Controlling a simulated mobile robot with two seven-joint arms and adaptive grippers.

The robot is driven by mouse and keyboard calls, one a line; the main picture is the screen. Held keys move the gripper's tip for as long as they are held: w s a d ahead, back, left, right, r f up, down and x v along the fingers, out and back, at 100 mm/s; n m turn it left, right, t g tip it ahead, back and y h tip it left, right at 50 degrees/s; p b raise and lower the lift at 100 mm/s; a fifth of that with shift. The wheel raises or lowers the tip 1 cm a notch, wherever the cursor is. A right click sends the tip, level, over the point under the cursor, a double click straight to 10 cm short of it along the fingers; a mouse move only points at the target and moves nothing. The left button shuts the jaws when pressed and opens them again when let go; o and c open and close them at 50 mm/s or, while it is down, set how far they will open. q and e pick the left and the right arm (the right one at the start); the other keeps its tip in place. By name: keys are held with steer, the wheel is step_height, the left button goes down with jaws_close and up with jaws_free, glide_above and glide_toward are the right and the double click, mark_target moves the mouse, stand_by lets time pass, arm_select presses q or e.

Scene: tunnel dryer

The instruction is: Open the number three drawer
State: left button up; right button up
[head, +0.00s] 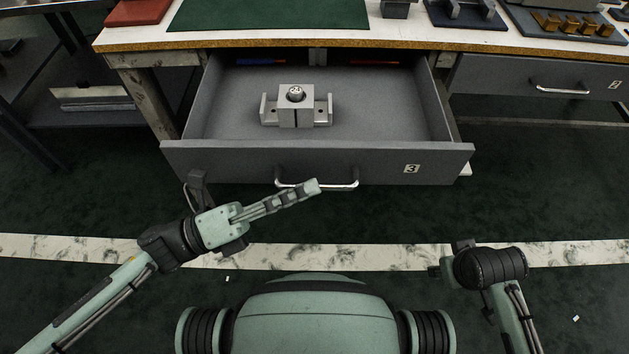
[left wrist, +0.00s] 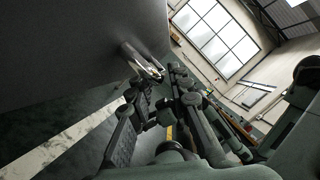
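The number three drawer (head: 225,158) is pulled well out from under the bench, and its front bears a "3" label (head: 411,168). A silver bar handle (head: 345,185) sits at the middle of its front; it also shows in the left wrist view (left wrist: 143,62). My left gripper (head: 314,186) is at the handle, its fingers overlapping it in the head view. In the left wrist view its fingers (left wrist: 156,80) stand apart, with the handle by the tips. Whether they touch the bar I cannot tell. My right arm (head: 490,265) is at lower right; its fingers are not clear.
A grey metal block fixture (head: 296,108) marked "24" sits inside the drawer. A closed drawer labelled "2" (head: 540,90) is at right. The bench top (head: 400,36) carries a green mat (head: 265,14) and metal parts.

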arm_select(q)
steer(key=v, duration=0.9)
steer(key=shift+a, duration=0.2)
